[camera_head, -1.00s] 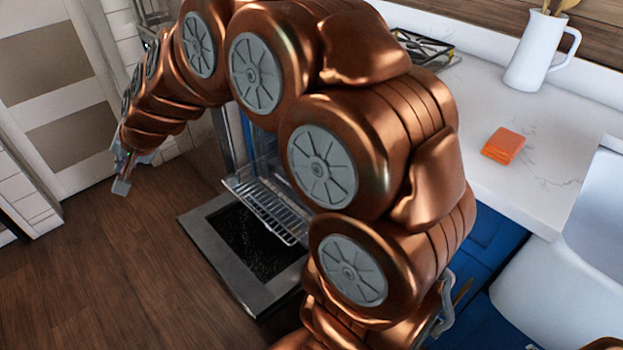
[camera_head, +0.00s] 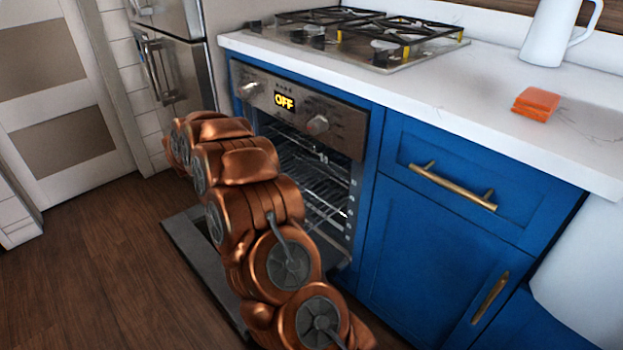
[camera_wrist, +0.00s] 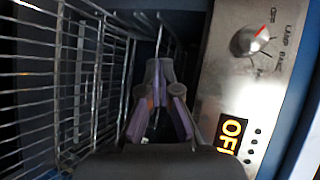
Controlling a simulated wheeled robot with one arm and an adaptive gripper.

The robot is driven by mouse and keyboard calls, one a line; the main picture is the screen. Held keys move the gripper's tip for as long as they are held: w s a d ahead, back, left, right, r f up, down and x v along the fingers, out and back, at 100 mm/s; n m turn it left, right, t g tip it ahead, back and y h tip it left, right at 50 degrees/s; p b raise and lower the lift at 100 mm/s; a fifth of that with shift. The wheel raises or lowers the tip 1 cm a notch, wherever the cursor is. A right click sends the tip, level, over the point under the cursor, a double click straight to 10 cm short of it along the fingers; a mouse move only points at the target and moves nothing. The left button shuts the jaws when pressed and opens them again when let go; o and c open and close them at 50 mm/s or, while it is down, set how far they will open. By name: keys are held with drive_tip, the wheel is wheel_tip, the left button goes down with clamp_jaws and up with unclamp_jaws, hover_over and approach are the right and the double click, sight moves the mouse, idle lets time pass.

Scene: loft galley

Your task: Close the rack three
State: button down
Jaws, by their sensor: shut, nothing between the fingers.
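Wire oven racks (camera_head: 318,180) show inside the open oven, one above another; I cannot tell which is rack three. They also show on the left of the wrist view (camera_wrist: 60,100), large and close, turned on their side. My gripper (camera_wrist: 160,75) is shut and empty at the oven opening, between the racks and the control panel. I cannot tell whether it touches a rack. In the head view my arm hides my gripper and the lower part of the oven cavity.
The oven door (camera_head: 200,270) lies folded down near the floor. The control panel (camera_head: 300,108) reads OFF, with knobs close beside my gripper. Blue cabinets (camera_head: 440,240) stand right of the oven. The wooden floor (camera_head: 90,270) on the left is clear.

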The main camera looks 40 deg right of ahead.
drive_tip(key=s+d+f+m+g+h+b, duration=0.1)
drive_tip(key=s+d+f+m+g, duration=0.1)
drive_tip(key=s+d+f, duration=0.1)
drive_tip(key=s+d+f+m+g+h+b, duration=0.1)
drive_tip(key=s+d+f+m+g+b, duration=0.1)
drive_tip(key=f, duration=0.4)
drive_tip(key=s+d+f+m+g+b, duration=0.1)
drive_tip(key=s+d+f+m+g, duration=0.1)
drive_tip(key=s+d+f+g, duration=0.1)
drive_tip(key=shift+s+d+f+m+g+h+b, duration=0.2)
drive_tip(key=shift+s+d+f, duration=0.1)
drive_tip(key=shift+s+f, duration=0.4)
drive_tip(key=shift+s+d+f+m+g+h+b, duration=0.25)
drive_tip(key=shift+s+f, duration=0.3)
drive_tip(key=shift+s, duration=0.15)
drive_tip(key=shift+s+d+f, duration=0.15)
drive_tip(key=shift+d, duration=0.05)
drive_tip(key=b, duration=0.4)
approach(317, 165)
drive_tip(key=x, duration=0.5)
drive_tip(key=shift+f, duration=0.4)
drive_tip(key=shift+d+r, duration=0.1)
drive_tip(key=shift+d, duration=0.8)
